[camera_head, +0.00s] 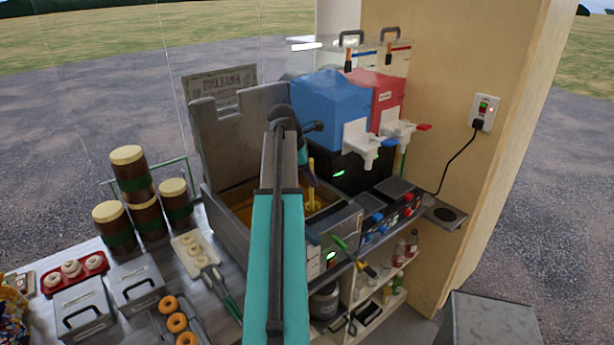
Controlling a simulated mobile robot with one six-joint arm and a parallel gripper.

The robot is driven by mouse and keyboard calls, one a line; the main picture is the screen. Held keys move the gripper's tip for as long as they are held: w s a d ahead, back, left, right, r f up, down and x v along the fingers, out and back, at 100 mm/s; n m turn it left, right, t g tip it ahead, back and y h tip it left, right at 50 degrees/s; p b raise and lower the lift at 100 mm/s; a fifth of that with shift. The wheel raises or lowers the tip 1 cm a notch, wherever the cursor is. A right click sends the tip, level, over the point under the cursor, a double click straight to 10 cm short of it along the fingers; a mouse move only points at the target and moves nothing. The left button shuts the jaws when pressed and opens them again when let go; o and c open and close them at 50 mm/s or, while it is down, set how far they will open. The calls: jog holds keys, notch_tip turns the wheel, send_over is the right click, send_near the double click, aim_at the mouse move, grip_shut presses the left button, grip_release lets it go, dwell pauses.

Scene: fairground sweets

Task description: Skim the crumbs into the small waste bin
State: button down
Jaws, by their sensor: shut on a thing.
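The fryer (345,222) is a grey metal vat with golden-brown oil (240,197) in it, its lid raised behind. My gripper (311,183) is over the right part of the vat, partly hidden behind my own arm. It is shut on a thin yellow tool (313,196) that points down towards the oil; its lower end is hard to make out, and I cannot tell if it touches the oil. No crumbs can be told apart at this size. I cannot identify a small waste bin for certain.
Blue (325,105) and red (388,95) drink dispensers stand behind right of the fryer. Stacked brown jars (131,168), a doughnut tray (190,262) and grey lidded boxes (78,308) crowd the left counter. A grey box-like surface (490,322) is at lower right.

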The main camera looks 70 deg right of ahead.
notch_tip(320, 180, up, 13)
jog(key=s+a, duration=0.1)
jog(key=s, duration=0.1)
jog(key=shift+a+r, duration=0.15)
dwell(1.9)
jog(key=shift+s, duration=0.1)
dwell(0.4)
